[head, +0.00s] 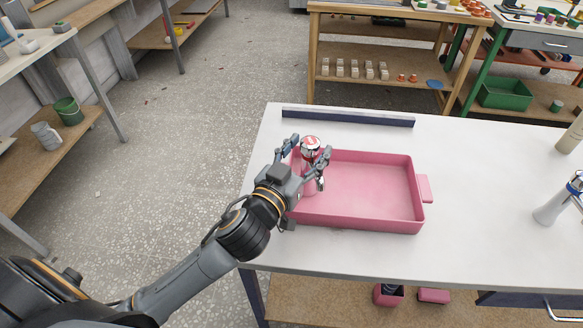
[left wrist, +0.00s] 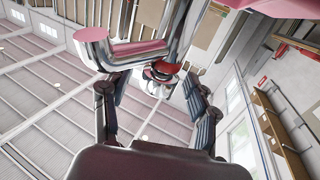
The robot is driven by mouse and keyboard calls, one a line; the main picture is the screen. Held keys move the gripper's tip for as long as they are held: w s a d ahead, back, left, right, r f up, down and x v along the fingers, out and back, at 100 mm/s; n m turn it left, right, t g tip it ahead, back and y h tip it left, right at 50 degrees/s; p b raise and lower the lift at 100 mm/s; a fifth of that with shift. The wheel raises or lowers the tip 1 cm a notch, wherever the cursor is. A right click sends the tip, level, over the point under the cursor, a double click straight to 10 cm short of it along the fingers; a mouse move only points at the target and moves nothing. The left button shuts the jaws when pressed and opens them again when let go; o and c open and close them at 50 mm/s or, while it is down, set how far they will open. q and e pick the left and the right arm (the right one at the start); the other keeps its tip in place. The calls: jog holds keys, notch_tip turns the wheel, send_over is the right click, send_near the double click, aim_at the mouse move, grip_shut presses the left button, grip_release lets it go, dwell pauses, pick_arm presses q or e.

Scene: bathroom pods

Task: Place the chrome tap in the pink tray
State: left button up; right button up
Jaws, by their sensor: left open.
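The chrome tap (head: 311,143) has a red-marked top and stands roughly upright inside the left end of the pink tray (head: 388,225). Its lower part is partly hidden by my left gripper (head: 309,153). That gripper is open, with one finger on either side of the tap. In the left wrist view the tap's shiny body and spout (left wrist: 95,45) fill the upper part, beyond the open fingers of my left gripper (left wrist: 158,97). I cannot tell whether a finger touches the tap.
The tray lies on a white table (head: 480,240), with a dark blue bar (head: 347,118) behind it. The rest of the tray is empty. Wooden shelving (head: 400,50) stands behind.

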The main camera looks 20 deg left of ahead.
pick_arm(q)
jog(key=s, duration=0.3)
jog(key=s+b, duration=0.1)
jog(key=s, duration=0.1)
jog(key=shift+s+a+f, duration=0.2)
jog(key=shift+a, duration=0.1)
jog(key=shift+s+a+r+p, duration=0.15)
jog(key=shift+s+p, duration=0.5)
jog(key=shift+s, duration=0.8)
jog(key=shift+s+a+r+p, duration=0.15)
jog(key=shift+s+p, duration=0.45)
jog(key=shift+s, duration=0.8)
